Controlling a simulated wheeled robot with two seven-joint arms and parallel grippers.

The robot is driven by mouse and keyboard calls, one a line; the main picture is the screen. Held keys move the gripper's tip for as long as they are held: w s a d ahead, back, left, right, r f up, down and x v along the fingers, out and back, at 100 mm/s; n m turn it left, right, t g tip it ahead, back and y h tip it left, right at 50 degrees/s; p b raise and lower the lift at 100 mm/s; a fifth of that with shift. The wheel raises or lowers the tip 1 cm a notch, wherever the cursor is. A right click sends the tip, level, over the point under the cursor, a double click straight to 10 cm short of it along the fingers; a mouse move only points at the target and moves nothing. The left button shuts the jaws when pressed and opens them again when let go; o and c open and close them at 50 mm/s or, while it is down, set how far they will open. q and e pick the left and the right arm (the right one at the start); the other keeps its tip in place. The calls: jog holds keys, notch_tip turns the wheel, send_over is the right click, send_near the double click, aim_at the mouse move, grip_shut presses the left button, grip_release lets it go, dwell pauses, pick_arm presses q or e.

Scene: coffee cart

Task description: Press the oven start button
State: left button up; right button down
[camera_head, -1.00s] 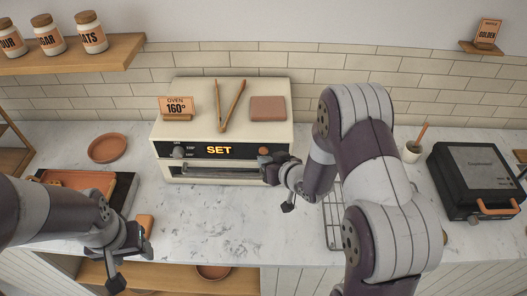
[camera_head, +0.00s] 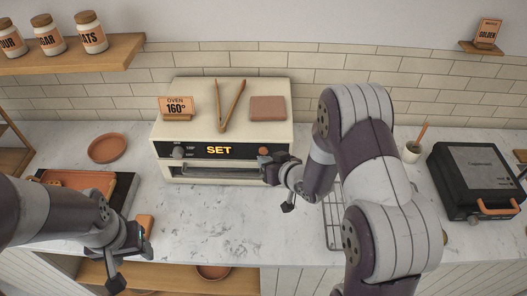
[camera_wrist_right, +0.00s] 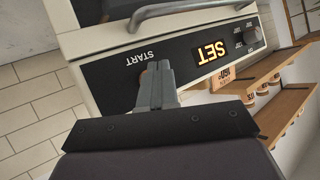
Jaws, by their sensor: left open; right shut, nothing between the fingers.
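The cream oven (camera_head: 225,112) stands at the back of the counter, its dark panel lit with "SET" (camera_head: 218,150). The copper start button (camera_head: 263,151) is at the panel's right end. My right gripper (camera_head: 268,170) is shut and empty at the oven's front, by the button. In the right wrist view, the shut fingertips (camera_wrist_right: 155,72) lie over the spot beside the "START" label (camera_wrist_right: 142,57) and hide most of the button. I cannot tell whether they touch it. My left gripper (camera_head: 130,262) is open and empty at the counter's front left edge.
Tongs (camera_head: 231,105), a brown block (camera_head: 268,108) and an "OVEN 160°" sign (camera_head: 176,107) are on the oven top. A terracotta plate (camera_head: 107,148) and a tray (camera_head: 80,181) are at left. A black press (camera_head: 475,180) stands at right.

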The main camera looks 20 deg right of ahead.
dwell(0.3)
jog(key=shift+w+d, duration=0.15)
jog(key=shift+w, duration=0.25)
jog(key=shift+w+d, duration=0.1)
jog(key=shift+w, duration=0.25)
dwell(0.7)
jog(key=shift+s+a, duration=0.25)
jog(key=shift+s, duration=0.5)
jog(key=s, duration=0.2)
jog(key=s+a, duration=0.1)
jog(key=s, duration=0.1)
jog(key=shift+s+a, duration=0.15)
jog(key=shift+s, duration=0.25)
dwell(0.5)
